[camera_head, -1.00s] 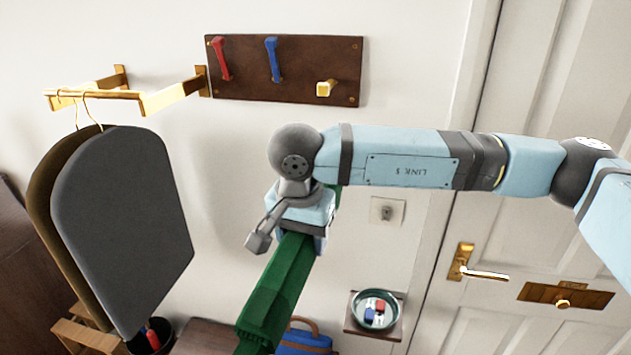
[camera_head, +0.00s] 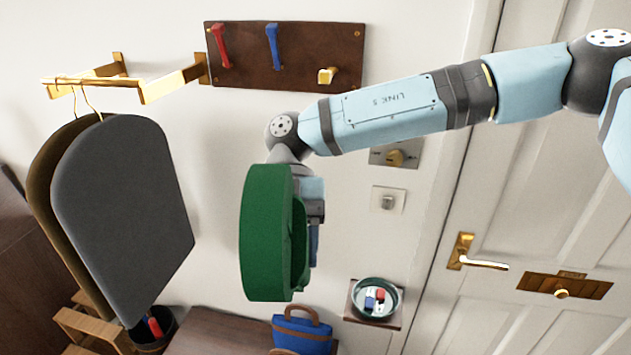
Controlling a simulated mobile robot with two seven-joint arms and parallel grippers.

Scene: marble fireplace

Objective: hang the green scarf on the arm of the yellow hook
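The green scarf (camera_head: 266,235) hangs in the air in front of the wall, left of the small wall plates. My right gripper (camera_head: 312,208) is at its right side and holds it; the fingertips are mostly hidden by the scarf. The yellow hook (camera_head: 327,76) is on the right end of the dark wooden board, above and right of the scarf. It is empty and clear of the scarf. My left gripper is not in view.
A red hook (camera_head: 221,46) and a blue hook (camera_head: 273,52) share the wooden board (camera_head: 300,40). A brass rail (camera_head: 170,86) with dark hanging panels (camera_head: 125,210) stands at left. A wall shelf with a dish (camera_head: 374,298) and a door (camera_head: 560,220) are at right.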

